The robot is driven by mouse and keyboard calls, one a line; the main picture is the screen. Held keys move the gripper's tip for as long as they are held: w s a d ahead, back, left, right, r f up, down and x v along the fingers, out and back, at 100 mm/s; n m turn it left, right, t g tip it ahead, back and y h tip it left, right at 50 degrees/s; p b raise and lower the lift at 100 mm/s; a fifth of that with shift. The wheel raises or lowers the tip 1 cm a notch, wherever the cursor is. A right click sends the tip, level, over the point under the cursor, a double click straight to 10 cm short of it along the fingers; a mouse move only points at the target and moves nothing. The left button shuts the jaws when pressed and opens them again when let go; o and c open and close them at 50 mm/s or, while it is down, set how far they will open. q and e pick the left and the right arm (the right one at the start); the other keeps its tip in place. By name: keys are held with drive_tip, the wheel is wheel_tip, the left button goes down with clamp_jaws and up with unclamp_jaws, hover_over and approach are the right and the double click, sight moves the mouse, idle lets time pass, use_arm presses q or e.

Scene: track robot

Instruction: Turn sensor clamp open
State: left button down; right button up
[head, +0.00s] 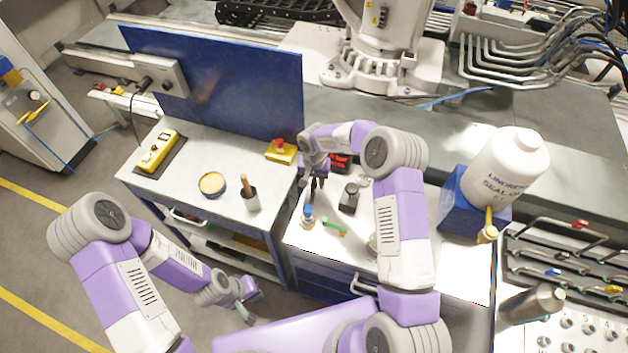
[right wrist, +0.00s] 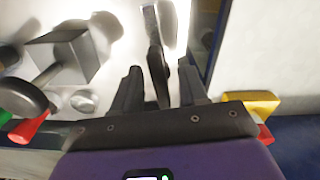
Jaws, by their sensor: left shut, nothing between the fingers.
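I cannot pick out the sensor clamp with certainty. In the right wrist view, a slim dark lever-like piece (right wrist: 158,72) with a pale metal end stands between the fingers of my right gripper (right wrist: 160,90). The fingers are apart, with gaps visible beside the piece. In the head view, my right gripper (head: 317,184) points down over the light worktop, left of a dark block (head: 349,197) and above a small blue-topped bottle (head: 307,215). The block appears as a grey box (right wrist: 68,52) in the right wrist view. My left gripper (head: 244,311) is shut and empty, low beside the cabinets.
A green piece (head: 334,228) lies near the bottle. A yellow box with a red button (head: 280,151) sits at the blue panel (head: 225,75). A large white bottle (head: 508,168) stands on a blue box (head: 458,215) at right.

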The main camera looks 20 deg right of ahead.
clamp_jaws()
drive_tip(key=n+b, duration=0.2)
drive_tip(key=shift+f+n, duration=0.1)
drive_tip(key=shift+n, duration=0.3)
drive_tip(key=n+b, duration=0.1)
drive_tip(key=n, duration=0.1)
drive_tip(key=shift+n+b, duration=0.3)
drive_tip(key=shift+b, duration=0.1)
drive_tip(key=n+b, duration=0.1)
drive_tip(key=n, duration=0.4)
drive_tip(key=shift+n+b, duration=0.3)
drive_tip(key=shift+b, duration=0.05)
drive_tip(key=shift+n+b, duration=0.3)
drive_tip(key=shift+n, duration=2.2)
